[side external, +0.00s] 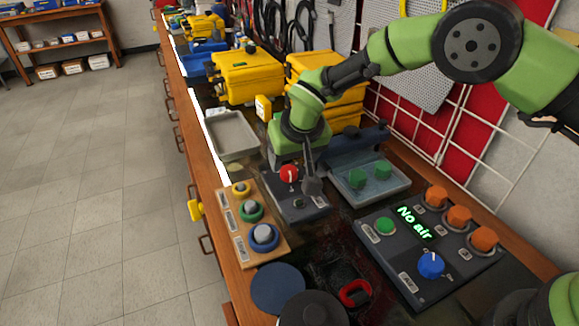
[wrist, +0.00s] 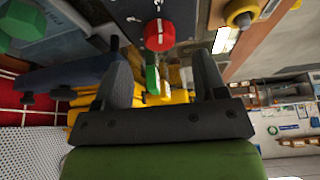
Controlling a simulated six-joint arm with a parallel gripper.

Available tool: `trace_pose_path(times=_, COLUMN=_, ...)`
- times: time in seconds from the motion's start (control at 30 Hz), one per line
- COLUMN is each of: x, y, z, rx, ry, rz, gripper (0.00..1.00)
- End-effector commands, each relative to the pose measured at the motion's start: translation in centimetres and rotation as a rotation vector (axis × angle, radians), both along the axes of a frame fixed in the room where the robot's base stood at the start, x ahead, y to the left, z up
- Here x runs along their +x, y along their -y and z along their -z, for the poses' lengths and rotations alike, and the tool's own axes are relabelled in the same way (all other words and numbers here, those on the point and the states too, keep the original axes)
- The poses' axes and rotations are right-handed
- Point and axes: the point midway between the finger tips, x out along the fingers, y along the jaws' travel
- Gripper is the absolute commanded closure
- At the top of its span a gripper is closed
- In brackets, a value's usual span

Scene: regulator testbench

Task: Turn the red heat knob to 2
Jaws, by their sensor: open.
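The red heat knob (side external: 289,174) sits on a small dark grey box (side external: 300,210) near the middle of the bench. It carries a white pointer line, but the dial numbers are too small to read. In the wrist view the red knob (wrist: 159,35) is beyond the fingertips, roughly centred between them. My gripper (side external: 311,183) is beside the knob, pointing down. In the wrist view its two dark fingers (wrist: 162,62) are spread apart with nothing gripped. They do not appear to touch the knob.
A wooden board with ringed knobs (side external: 274,251) is left of the box. A panel reading "No air" (side external: 446,262), with a blue knob (side external: 431,265) and orange knobs, is at right. A tray with green pieces (side external: 394,188) is close by on the right. Yellow cases (side external: 246,78) stand behind.

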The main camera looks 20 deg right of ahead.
Motion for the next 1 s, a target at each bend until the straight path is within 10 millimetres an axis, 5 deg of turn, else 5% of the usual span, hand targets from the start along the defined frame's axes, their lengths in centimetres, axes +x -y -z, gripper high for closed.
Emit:
trace_pose_path(times=0.3, x=1.6, y=0.1, z=3.8, rx=0.0, ry=0.001, rz=0.001, gripper=0.35)
trace_pose_path(times=0.7, x=1.9, y=0.2, z=4.4, rx=0.0, ry=0.001, rz=0.001, gripper=0.35)
trace_pose_path(times=0.93, x=1.8, y=0.1, z=4.4, rx=0.0, ry=0.001, rz=0.001, gripper=0.83)
trace_pose_path(times=1.0, x=1.8, y=0.2, z=4.4, rx=0.0, ry=0.001, rz=0.001, gripper=0.84)
